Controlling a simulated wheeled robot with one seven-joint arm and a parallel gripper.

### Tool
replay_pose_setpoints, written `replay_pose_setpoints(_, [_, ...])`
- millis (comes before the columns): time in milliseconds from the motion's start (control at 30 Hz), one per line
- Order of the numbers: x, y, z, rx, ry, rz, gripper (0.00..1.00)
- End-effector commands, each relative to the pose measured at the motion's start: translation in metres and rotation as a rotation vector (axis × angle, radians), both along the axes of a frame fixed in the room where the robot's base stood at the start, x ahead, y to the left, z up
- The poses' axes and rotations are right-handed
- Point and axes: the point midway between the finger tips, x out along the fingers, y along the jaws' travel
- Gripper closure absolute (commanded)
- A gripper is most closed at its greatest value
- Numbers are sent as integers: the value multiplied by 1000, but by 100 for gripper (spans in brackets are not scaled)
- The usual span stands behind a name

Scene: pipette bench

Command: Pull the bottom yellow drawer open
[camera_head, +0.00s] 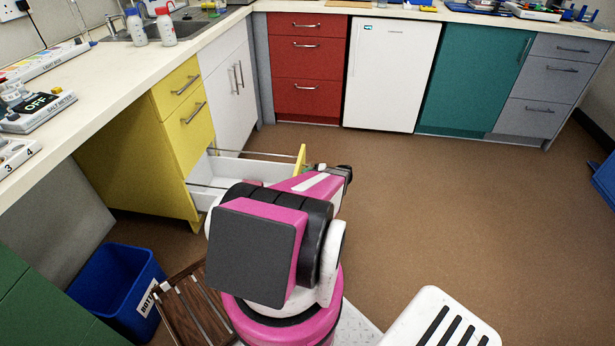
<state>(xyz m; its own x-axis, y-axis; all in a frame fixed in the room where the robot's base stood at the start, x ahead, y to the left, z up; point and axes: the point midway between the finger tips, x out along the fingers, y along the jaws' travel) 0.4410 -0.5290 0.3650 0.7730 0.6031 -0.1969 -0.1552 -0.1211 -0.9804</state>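The yellow drawer cabinet (130,155) stands under the left bench. Its two upper drawers are closed. The bottom yellow drawer (301,157) is pulled far out to the right. Its white box (250,170) and side rails show, and its yellow front is seen nearly edge-on. My pink and black arm covers the near part of the drawer. My gripper (322,168) is at the drawer's yellow front, on its outer side. The fingers and the drawer's handle are mostly hidden, so I cannot tell whether they are shut on it.
A blue bin (115,285) and a brown slatted wooden item (190,305) are at lower left. A white slotted stool or seat (443,320) is at lower right. The brown floor (420,210) to the right of the drawer is clear.

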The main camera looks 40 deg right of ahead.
Motion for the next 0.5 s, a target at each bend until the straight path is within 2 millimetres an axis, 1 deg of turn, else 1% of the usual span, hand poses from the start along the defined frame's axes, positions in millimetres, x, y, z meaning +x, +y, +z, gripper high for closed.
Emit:
replay_pose_setpoints(133, [-3, -2, 1, 1, -1, 0, 64])
replay_pose_setpoints(233, [-10, -8, 3, 0, 0, 0, 64])
replay_pose_setpoints(500, [-49, -39, 13, -1, -1, -2, 64])
